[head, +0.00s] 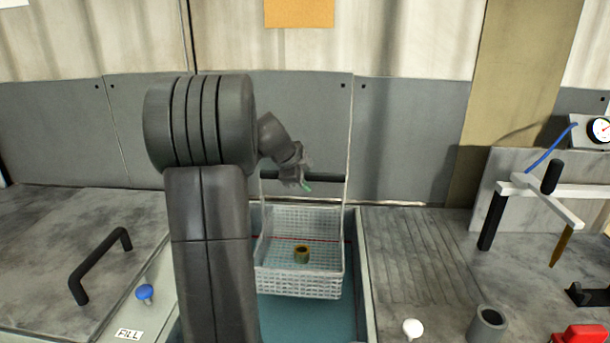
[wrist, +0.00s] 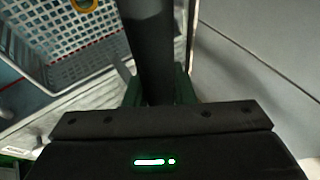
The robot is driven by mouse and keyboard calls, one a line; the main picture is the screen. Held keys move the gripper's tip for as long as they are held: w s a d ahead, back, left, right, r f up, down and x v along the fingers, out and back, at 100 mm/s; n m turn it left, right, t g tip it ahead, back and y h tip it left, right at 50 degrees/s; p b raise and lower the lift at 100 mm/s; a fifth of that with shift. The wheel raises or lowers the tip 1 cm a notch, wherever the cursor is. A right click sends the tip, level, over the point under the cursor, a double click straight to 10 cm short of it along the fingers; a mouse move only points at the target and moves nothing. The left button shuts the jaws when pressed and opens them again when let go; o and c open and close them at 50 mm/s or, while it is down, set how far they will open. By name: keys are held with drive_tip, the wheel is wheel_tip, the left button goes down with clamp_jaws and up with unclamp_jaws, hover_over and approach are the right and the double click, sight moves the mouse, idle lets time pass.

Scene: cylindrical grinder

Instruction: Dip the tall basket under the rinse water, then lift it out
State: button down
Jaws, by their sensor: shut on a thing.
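The tall white mesh basket (head: 298,284) hangs upright from thin side wires below a black handle bar (head: 328,177). My gripper (head: 303,186) is shut on that bar, partly hidden by my wrist. In the wrist view the dark bar (wrist: 148,45) runs between the green fingers (wrist: 158,90), and the basket mesh (wrist: 60,25) shows at upper left. A brass-coloured ring part (head: 302,254) sits inside the basket. The basket is over the rinse tank (head: 364,290), with blue-green water (head: 310,322) below. Its front face looks clear of the water; the exact gap is hard to tell.
A red line shows on the tank's back wall behind the mesh. A wall stands behind.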

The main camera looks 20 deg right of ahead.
drive_tip(key=b, duration=0.3)
hover_over(305, 257)
drive_tip(key=w+d, duration=0.1)
drive_tip(key=w, duration=0.2)
wheel_tip(305, 257, down, 6)
drive_tip(key=f, duration=0.1)
wheel_tip(305, 257, down, 21)
drive_tip(key=b, duration=2.4)
drive_tip(key=shift+d+b, duration=0.1)
drive_tip(key=shift+b, duration=0.25)
